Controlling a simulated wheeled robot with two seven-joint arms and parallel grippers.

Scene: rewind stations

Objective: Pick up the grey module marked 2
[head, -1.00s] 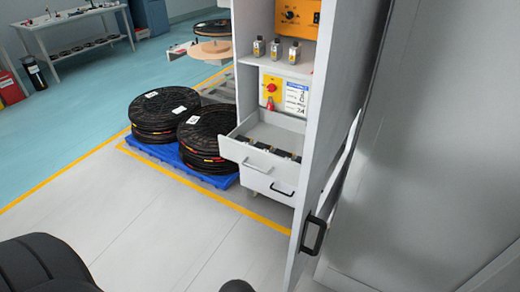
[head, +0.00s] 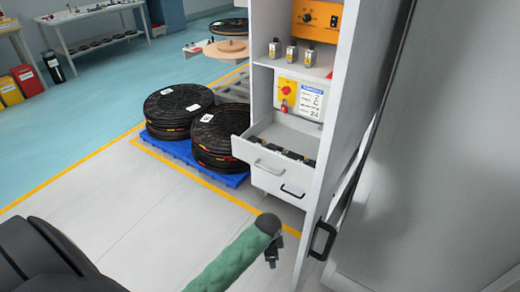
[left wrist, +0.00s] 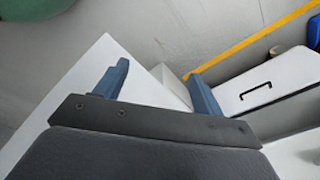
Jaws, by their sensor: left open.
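Three small grey-and-yellow modules (head: 291,52) stand in a row on a shelf of the tall cabinet. Their markings are too small to read, so I cannot tell which is marked 2. Several dark blocks (head: 285,152) lie in the cabinet's pulled-out drawer (head: 262,154). My left gripper (left wrist: 158,82) is open in the left wrist view, with nothing between its two blue fingers. A pale panel and the drawer front with a black handle show beyond it. In the head view, the gripper's fingers cannot be made out. My right gripper is not in view.
The cabinet's open door (head: 345,150) stands along its right side. An orange device (head: 318,18) sits above the modules, and a yellow-and-red switch (head: 286,90) is below the shelf. Black coils (head: 178,108) rest on a blue pallet (head: 182,152) to the left. The floor in front is clear.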

